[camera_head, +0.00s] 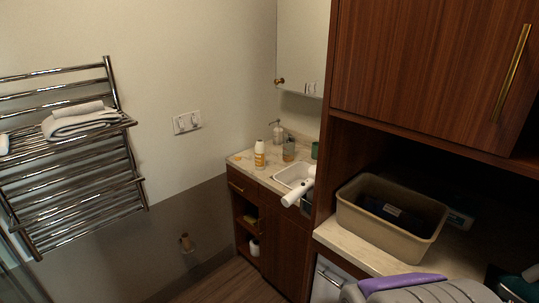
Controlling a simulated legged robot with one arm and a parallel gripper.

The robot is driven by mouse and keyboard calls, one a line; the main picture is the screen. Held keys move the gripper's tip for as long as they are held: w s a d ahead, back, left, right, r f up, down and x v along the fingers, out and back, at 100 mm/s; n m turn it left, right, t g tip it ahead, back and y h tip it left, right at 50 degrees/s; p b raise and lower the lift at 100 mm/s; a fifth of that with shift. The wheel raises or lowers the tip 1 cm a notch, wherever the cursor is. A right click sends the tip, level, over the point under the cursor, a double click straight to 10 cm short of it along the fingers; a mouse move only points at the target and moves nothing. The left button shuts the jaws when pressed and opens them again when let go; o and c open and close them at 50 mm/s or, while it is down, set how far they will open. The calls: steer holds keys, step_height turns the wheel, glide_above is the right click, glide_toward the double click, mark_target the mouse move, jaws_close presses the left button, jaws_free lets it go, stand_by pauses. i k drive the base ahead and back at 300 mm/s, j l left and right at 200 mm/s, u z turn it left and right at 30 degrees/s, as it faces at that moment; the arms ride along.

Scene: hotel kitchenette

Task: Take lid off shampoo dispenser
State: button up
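Several small bottles stand on the pale counter (244,158) by the sink, far from me. A white bottle with an orange-yellow label (259,156) stands at the front. A pump-topped bottle (277,133) stands at the back by the wall. A brownish see-through bottle (289,151) stands between them and the sink. I cannot tell which one is the shampoo dispenser, and the lids are too small to make out. I cannot make out my gripper in this view.
A white sink (293,175) is set into the counter, with a white rounded object (299,191) at its front. A beige bin (393,237) holding dark items stands on the nearer counter. A chrome towel rack (75,150) is at left. Floor (222,284) shows before the cabinet.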

mark_target(289, 139)
steer(key=i+j+z, duration=0.2)
steer(key=i+j+u, duration=0.8)
steer(key=i+j+z, duration=0.1)
steer(key=i+z, duration=0.3)
steer(key=i, duration=0.15)
steer(key=i+j+z, duration=0.25)
steer(key=i+z, duration=0.65)
steer(key=i+j+z, duration=0.15)
steer(key=i+z, duration=0.25)
steer(key=i, duration=0.15)
